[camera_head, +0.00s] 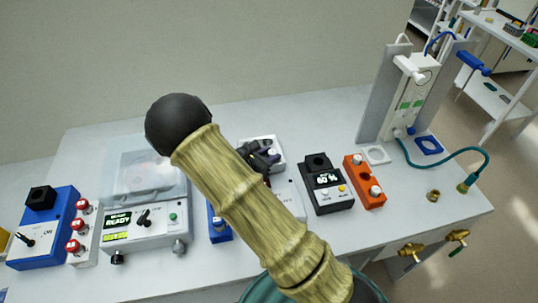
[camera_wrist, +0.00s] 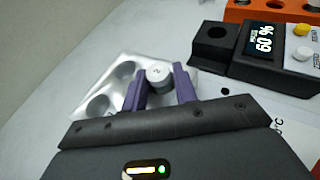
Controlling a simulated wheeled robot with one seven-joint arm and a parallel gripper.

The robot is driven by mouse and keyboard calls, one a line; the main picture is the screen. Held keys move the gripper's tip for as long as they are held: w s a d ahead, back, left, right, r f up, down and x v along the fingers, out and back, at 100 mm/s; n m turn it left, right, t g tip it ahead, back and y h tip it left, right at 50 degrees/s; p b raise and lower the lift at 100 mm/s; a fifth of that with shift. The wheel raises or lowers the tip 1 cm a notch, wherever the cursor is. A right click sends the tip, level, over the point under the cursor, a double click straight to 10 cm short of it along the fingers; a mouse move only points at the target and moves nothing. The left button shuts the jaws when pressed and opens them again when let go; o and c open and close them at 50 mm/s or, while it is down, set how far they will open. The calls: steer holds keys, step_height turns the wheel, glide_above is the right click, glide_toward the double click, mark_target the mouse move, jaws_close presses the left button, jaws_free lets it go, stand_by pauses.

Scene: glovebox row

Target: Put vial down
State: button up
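The vial is at the right part of a silver-white rack (camera_wrist: 122,92) with round wells. Whether its base is seated in a well or just above is hidden. In the head view my gripper (camera_head: 263,156) shows dark over the white rack (camera_head: 275,144), partly behind my arm; the vial cannot be made out there.
A black device reading 60 % (camera_head: 328,186) and an orange block (camera_head: 364,183) stand right of the rack. A lidded READY machine (camera_head: 147,215) and blue device (camera_head: 45,235) are at left. A tall stand (camera_head: 405,92) with a teal hose is at the back right.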

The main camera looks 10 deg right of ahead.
steer(key=shift+s+a+f, duration=0.1)
steer(key=shift+s+f, duration=0.15)
steer(key=shift+f, duration=0.25)
steer(key=shift+r+p, duration=0.45)
steer(key=shift+p, duration=0.1)
steer(key=b+v, duration=0.2)
steer(key=v, duration=0.9)
steer(key=shift+a+r, duration=0.3)
steer(key=shift+r, duration=0.05)
